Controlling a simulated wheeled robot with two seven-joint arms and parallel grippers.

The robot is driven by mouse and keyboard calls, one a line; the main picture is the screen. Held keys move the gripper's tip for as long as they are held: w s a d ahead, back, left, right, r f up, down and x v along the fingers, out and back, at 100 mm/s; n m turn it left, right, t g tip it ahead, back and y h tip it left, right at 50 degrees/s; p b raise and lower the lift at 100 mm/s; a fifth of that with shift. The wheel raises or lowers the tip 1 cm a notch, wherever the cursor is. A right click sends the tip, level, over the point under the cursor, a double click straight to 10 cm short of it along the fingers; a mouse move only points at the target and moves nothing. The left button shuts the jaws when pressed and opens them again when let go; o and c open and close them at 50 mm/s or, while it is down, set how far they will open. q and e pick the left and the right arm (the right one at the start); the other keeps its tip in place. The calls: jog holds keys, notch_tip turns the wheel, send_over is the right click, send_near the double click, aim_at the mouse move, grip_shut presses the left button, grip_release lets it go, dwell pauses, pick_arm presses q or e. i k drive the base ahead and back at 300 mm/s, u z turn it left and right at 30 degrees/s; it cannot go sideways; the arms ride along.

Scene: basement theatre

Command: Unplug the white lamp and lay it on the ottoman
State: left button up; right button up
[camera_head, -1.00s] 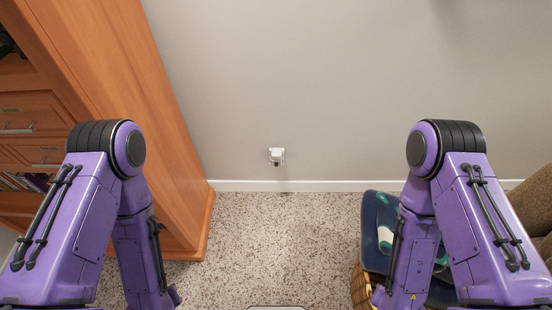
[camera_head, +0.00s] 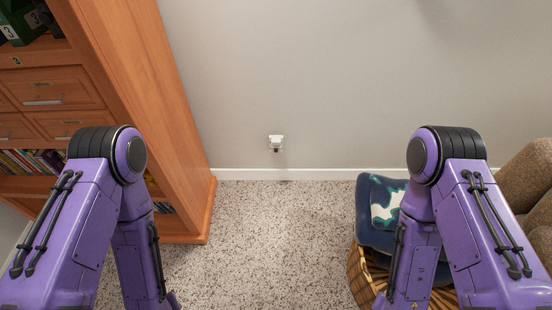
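A small white device, which looks like the white lamp (camera_head: 276,141), is on the grey wall a little above the baseboard, straight ahead in the head view. It seems to be plugged into a wall outlet, but the outlet itself cannot be made out. No ottoman can be clearly identified. My two purple arms stand at the left and right of the view, bent downward. Neither gripper is in the frame, and both arms are well short of the white lamp.
A wooden cabinet (camera_head: 150,120) with drawers and books stands at left. At right, a wicker basket (camera_head: 362,277) holds a blue patterned cushion or cloth (camera_head: 375,215), beside a brown upholstered seat (camera_head: 528,180). The speckled carpet (camera_head: 285,240) between is clear.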

aim_at(275, 140)
jog(key=k, duration=0.95)
jog(key=u, duration=0.4)
jog(key=i, duration=0.5)
jog(key=u, duration=0.7)
jog(key=i, duration=0.75)
jog(key=z, duration=0.55)
jog(key=i, duration=0.8)
jog(key=z, duration=0.1)
